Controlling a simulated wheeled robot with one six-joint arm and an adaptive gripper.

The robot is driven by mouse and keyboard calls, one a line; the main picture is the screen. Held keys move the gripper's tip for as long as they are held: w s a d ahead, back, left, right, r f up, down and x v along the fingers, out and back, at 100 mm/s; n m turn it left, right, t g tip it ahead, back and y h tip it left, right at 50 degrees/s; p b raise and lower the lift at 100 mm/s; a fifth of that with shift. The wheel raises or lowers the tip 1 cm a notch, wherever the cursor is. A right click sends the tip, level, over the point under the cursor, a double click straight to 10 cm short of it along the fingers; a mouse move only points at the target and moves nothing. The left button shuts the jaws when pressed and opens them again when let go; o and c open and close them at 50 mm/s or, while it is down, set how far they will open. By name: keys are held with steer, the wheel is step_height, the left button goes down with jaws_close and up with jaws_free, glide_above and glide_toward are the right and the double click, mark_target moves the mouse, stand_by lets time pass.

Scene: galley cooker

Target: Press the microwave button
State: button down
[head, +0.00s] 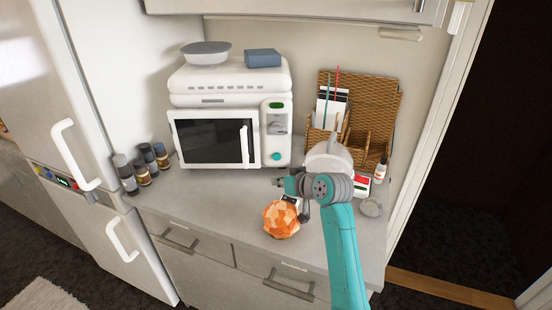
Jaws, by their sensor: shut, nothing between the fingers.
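The white microwave (214,157) stands at the back of the counter with its dark-windowed door closed. Its control panel is on the right side of its front, with a small green display (276,105) at the top, a pale dial (277,125) below, and a round teal button (276,156) at the bottom. My gripper (279,182) is shut and empty. In the picture it is just below the teal button and appears apart from it. The exact gap in depth is hard to tell. The button is not covered.
An orange faceted object (281,219) sits on the counter (215,207) below my gripper. A white rounded appliance (328,158) and a wicker organizer (383,105) stand right of the microwave. Several jars (125,175) stand left, beside the fridge (60,90). A bowl (206,55) is up top.

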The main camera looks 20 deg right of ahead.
mark_target(277, 157)
steer(key=shift+w, duration=0.1)
steer(key=shift+w+d, duration=0.35)
steer(key=shift+w, duration=1.05)
steer(key=shift+w+d, duration=0.35)
steer(key=shift+w, duration=1)
steer(key=shift+w+d, duration=0.35)
steer(key=shift+w, duration=1.05)
steer(key=shift+w, duration=0.1)
steer(key=shift+w+d, duration=0.15)
steer(key=shift+w, duration=0.2)
steer(key=shift+w+d, duration=0.1)
steer(key=shift+w, duration=0.3)
steer(key=shift+s, duration=0.1)
steer(key=shift+s+a, duration=0.2)
steer(key=shift+s, duration=0.5)
